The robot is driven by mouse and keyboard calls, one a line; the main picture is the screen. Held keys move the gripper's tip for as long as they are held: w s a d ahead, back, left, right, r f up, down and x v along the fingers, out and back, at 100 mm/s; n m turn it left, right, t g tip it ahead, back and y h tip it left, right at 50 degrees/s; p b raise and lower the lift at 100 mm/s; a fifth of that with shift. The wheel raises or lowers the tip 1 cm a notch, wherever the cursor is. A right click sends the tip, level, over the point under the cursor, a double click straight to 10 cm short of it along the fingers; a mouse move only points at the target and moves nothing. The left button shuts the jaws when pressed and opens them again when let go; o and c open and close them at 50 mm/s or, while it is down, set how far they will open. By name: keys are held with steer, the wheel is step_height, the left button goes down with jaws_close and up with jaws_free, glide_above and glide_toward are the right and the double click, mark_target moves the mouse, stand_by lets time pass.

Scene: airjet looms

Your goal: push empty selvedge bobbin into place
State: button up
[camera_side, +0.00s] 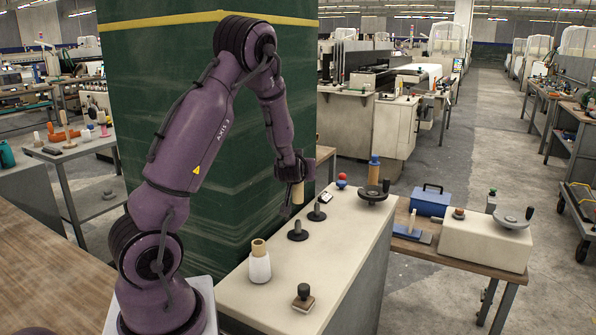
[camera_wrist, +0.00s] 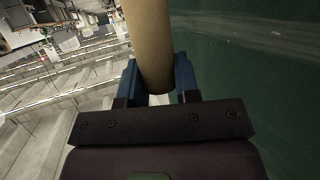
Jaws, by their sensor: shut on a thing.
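My gripper (camera_side: 298,192) hangs above the back left edge of the pale machine top. It is shut on a plain tan tube, the empty bobbin (camera_side: 297,190). In the wrist view the empty bobbin (camera_wrist: 151,45) sits between the two blue fingers of my gripper (camera_wrist: 157,80), with its far end out of frame. Two black pegs on round bases, a nearer one (camera_side: 298,232) and a farther one (camera_side: 317,212), stand on the top to the right of and below the bobbin. Both pegs are bare. The bobbin looks apart from them.
A dark green pillar (camera_side: 215,150) rises close behind my arm. A blue toolbox (camera_side: 430,200) stands to the right.

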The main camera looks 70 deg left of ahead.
steer(key=shift+c, duration=0.4)
steer(key=shift+f, duration=0.25)
steer(key=w+a+r, duration=0.2)
steer(key=w+a, duration=0.6)
steer(key=shift+w+a, duration=0.25)
steer(key=shift+f, duration=2.95)
steer(key=shift+f, duration=0.15)
